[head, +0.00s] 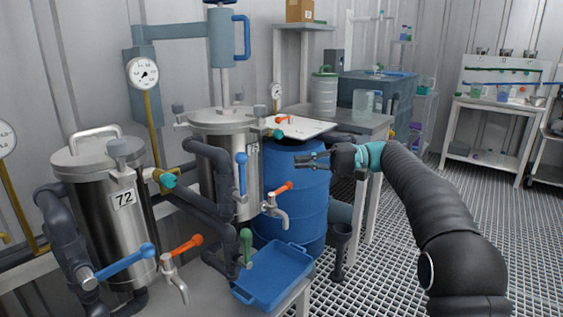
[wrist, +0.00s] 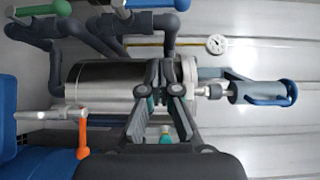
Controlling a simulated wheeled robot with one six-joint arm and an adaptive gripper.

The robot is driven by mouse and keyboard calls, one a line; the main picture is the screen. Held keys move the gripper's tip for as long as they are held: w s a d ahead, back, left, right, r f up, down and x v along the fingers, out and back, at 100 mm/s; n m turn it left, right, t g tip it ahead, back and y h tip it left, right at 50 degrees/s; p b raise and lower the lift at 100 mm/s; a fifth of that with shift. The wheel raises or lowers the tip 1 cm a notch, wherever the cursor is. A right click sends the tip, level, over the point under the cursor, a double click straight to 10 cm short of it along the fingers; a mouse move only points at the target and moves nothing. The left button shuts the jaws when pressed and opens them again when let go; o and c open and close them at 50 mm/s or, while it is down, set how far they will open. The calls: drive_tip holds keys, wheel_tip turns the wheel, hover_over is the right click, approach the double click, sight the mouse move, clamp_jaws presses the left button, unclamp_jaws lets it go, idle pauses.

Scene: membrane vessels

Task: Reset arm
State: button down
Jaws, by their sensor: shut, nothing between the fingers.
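My gripper (head: 312,160) is at the end of my dark arm, which reaches in from the right in the head view. Its fingers are together and empty, pointing left in front of the blue barrel. In the wrist view my gripper (wrist: 160,72) shows its closed fingers in front of a steel vessel (wrist: 95,80). The same kind of steel vessel, the rear one (head: 215,165), stands left of my gripper in the head view. I cannot tell the exact gap between fingers and vessel.
A front steel vessel (head: 105,215) marked 72 stands at left with blue and orange valve handles. A blue tray (head: 262,282) lies below the taps. The blue barrel (head: 300,205) stands behind my gripper. A grey table (head: 350,122) is behind; grated floor at right is open.

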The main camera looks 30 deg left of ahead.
drive_tip(key=shift+w+d, duration=0.4)
drive_tip(key=shift+d, duration=0.2)
wheel_tip(320, 180, down, 12)
drive_tip(key=w+m+t+h, duration=0.2)
drive_tip(key=w+m+t, duration=0.1)
drive_tip(key=m+t, duration=0.1)
drive_tip(key=s+d+f+m+t+h, duration=0.2)
drive_tip(key=s+d+f+t+h, duration=0.15)
drive_tip(key=d+f, duration=0.45)
drive_tip(key=s+d+t+h, duration=0.25)
drive_tip(key=s+d, duration=0.45)
drive_tip(key=d, duration=0.6)
drive_tip(key=s+d+t+h, duration=0.2)
drive_tip(key=s+d+h, duration=0.2)
drive_tip(key=s+d, duration=0.55)
drive_tip(key=s+d+r+m+t+h, duration=0.1)
drive_tip(key=s+d+r+t, duration=0.3)
drive_tip(key=s+d, duration=0.8)
drive_tip(key=shift+d+m+h, duration=0.3)
drive_tip(key=shift+d+h, duration=0.4)
drive_tip(key=shift+d, duration=0.8)
